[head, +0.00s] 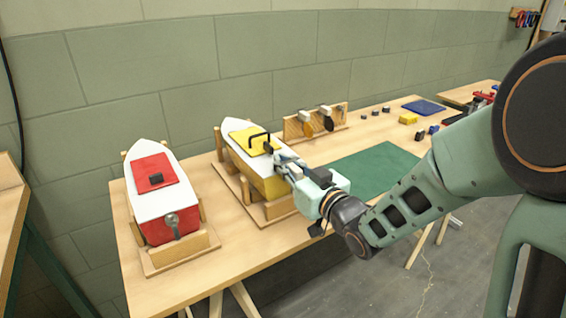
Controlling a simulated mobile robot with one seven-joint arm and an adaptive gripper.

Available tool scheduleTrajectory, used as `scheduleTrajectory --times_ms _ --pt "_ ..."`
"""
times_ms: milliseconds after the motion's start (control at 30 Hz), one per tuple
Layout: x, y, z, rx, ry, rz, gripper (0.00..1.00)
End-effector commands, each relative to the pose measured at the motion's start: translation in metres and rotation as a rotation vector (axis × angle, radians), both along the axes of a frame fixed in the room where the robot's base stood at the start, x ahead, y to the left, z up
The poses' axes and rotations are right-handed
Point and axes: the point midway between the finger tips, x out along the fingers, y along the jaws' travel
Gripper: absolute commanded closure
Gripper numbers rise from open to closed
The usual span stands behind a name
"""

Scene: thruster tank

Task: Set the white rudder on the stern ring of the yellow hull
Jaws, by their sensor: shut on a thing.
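The yellow hull (270,184) with a white deck sits in a wooden cradle near the middle of the bench, its stern toward me. My gripper (281,160) is over the right rear of this hull, near the stern. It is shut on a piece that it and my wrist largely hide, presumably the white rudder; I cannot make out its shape. The stern ring is hidden behind my gripper and wrist. I cannot tell whether the held piece touches the hull.
A red hull (156,231) with a grey stern fitting (173,222) stands in a cradle at left. Behind, a wooden rack (340,115) holds an orange-bladed and a dark-bladed piece. A green mat (372,172) lies clear at right. Small blocks and a blue tray (424,107) lie farther back.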

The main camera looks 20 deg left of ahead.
Motion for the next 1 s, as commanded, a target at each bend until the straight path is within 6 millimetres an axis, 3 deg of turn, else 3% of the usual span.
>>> scheduleTrajectory --times_ms 67,100,300,667,1000 --pt "0.0 0.0 0.0 0.0 0.0 0.0 1.0" --pt "0.0 0.0 0.0 0.0 0.0 0.0 0.88" --pt "0.0 0.0 0.0 0.0 0.0 0.0 0.68" --pt "0.0 0.0 0.001 0.0 0.0 0.0 0.68" --pt "0.0 0.0 0.02 -0.001 -0.001 0.0 0.68"
